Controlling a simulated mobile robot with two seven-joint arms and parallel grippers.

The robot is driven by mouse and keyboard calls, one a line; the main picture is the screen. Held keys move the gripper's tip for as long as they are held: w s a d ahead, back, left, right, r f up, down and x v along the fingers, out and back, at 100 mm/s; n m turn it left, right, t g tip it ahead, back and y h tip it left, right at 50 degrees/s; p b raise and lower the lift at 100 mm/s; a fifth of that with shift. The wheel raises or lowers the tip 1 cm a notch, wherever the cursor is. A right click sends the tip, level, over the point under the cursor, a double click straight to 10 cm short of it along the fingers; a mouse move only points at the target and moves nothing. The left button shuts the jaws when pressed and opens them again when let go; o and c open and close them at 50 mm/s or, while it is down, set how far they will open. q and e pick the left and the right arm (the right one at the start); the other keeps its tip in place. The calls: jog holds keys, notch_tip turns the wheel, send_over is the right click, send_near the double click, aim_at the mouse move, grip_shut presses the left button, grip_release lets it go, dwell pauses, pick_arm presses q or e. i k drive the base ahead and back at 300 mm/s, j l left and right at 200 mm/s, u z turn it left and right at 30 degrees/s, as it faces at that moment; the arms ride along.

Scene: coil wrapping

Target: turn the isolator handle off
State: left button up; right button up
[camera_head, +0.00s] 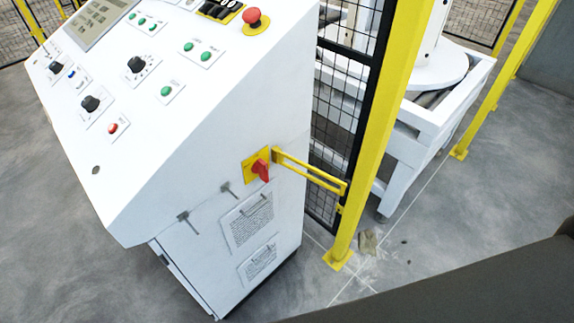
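The isolator handle (261,170) is a red rotary knob on a yellow square plate (250,160). It sits on the side face of the white control cabinet (210,140), near the cabinet's right edge. The handle points down and slightly right in the picture. Neither gripper shows in the head view, and nothing touches the handle. A dark grey shape crosses the lower right corner; I cannot tell what it is.
A yellow bracket (310,172) sticks out right of the handle toward a yellow post (372,150) with black mesh fence (338,105). A red mushroom button (252,16) is on the panel top. White machinery (430,110) stands behind. Floor left of the cabinet is clear.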

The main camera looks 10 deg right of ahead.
aim_at(260, 166)
jog(key=i+l, duration=0.1)
jog(key=l, duration=0.55)
jog(key=i+l, duration=0.1)
jog(key=l, duration=0.5)
jog(key=i+l, duration=0.1)
jog(key=l, duration=0.55)
